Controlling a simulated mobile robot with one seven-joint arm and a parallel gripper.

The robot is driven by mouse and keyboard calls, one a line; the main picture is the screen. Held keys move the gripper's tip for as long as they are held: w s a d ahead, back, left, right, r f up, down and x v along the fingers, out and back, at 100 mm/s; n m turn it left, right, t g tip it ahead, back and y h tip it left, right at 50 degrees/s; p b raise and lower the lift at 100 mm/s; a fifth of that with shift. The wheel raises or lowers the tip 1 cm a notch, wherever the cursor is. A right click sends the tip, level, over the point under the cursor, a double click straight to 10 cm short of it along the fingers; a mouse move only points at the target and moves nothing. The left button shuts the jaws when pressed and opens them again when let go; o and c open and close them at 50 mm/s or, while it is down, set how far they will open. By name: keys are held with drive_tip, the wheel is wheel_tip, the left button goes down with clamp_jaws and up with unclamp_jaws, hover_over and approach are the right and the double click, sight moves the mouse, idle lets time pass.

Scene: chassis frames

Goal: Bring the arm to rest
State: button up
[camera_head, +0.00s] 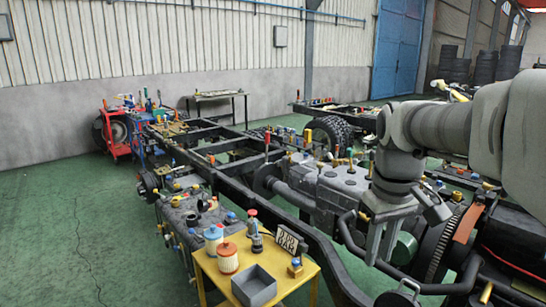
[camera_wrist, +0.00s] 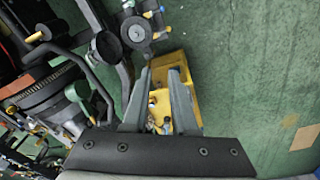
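My gripper (camera_head: 382,245) hangs fingers down from my grey arm, at the right of the head view, over the engine and frame area. In the wrist view its two grey fingers (camera_wrist: 160,78) stand apart with a gap between them, and nothing is held. Through that gap a yellow table (camera_wrist: 186,108) shows below, with small items partly hidden by the fingers. In the head view this yellow table (camera_head: 312,279) stands to the left of my gripper.
On the table are a grey bin (camera_head: 254,285), a white-and-orange canister (camera_head: 228,259), a blue-topped canister (camera_head: 213,240) and a dark numbered block (camera_head: 290,242). A truck chassis (camera_head: 235,183) with an engine (camera_head: 340,185) lies beyond. Green floor (camera_head: 60,230) at left is clear.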

drive_tip(key=s+a+f+m+t, duration=0.1)
drive_tip(key=s+a+t, duration=0.1)
drive_tip(key=s, duration=0.4)
drive_tip(key=s+a+f+m+t, duration=0.2)
drive_tip(key=s, duration=0.5)
drive_tip(key=shift+a+t, duration=0.2)
drive_tip(key=shift+t, duration=0.1)
drive_tip(key=shift+d+f, duration=0.1)
